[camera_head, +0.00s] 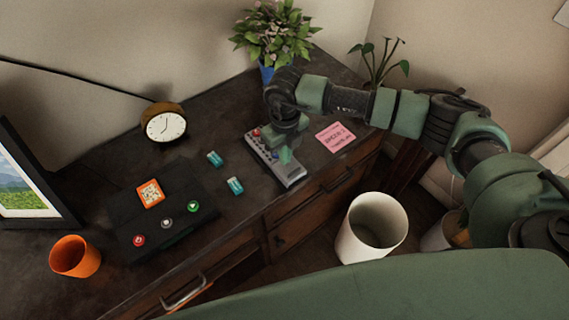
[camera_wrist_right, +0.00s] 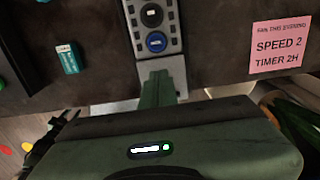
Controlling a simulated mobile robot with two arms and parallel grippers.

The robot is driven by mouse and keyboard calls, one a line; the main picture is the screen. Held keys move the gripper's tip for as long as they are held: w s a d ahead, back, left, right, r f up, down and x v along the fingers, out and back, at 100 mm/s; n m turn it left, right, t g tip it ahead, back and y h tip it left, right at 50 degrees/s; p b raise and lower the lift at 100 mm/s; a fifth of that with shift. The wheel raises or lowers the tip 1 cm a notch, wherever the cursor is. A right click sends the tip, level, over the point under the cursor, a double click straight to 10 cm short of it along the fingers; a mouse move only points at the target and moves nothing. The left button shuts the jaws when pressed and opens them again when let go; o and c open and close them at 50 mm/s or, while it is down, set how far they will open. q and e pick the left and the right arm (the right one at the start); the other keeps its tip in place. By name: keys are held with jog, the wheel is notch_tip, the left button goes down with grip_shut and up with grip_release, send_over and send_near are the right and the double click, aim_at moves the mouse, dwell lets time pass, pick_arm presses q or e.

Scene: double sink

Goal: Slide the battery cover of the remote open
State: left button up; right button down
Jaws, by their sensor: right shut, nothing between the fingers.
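The grey remote (camera_head: 292,176) lies on the dark desk, buttons facing up, with its plain light end toward the desk's front edge. My right gripper (camera_head: 286,156) is shut and empty over the remote. In the wrist view its green fingers (camera_wrist_right: 160,78) overlap the plain section; I cannot tell whether they touch it. The battery cover's outline is not distinct, and the fingers hide part of that section. My left gripper is not in view.
Two teal batteries (camera_head: 214,158) (camera_head: 235,185) lie left of the remote. A pink note (camera_head: 335,137) lies to its right. A dark panel with buttons (camera_head: 125,205), a clock (camera_head: 165,126) and an orange cup (camera_head: 75,257) stand further left. A white bin (camera_head: 350,240) is below the front edge.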

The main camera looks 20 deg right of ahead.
aim_at(291, 172)
jog(key=shift+f+b, duration=0.65)
jog(key=shift+f, duration=0.15)
dwell(0.8)
jog(key=shift+s+d+p, duration=0.25)
jog(key=shift+s+p, duration=0.1)
jog(key=shift+s, duration=0.35)
jog(key=shift+s+d+p, duration=0.2)
jog(key=shift+s+p, duration=0.15)
jog(key=shift+s, duration=0.35)
jog(key=shift+s+d+f+p, duration=0.1)
jog(key=shift+s+d+p, duration=0.2)
jog(key=shift+s, duration=0.55)
jog(key=shift+s+d+r+p, duration=0.1)
jog(key=shift+s+d+p, duration=0.25)
jog(key=shift+s, duration=0.55)
jog(key=shift+s+d+f+p, duration=0.1)
jog(key=shift+s+d+p, duration=0.2)
jog(key=shift+s, duration=0.55)
dwell(0.3)
notch_tip(291, 172, up, 7)
jog(key=p, duration=0.4)
jog(key=shift+w, duration=0.15)
dwell(0.3)
dwell(0.3)
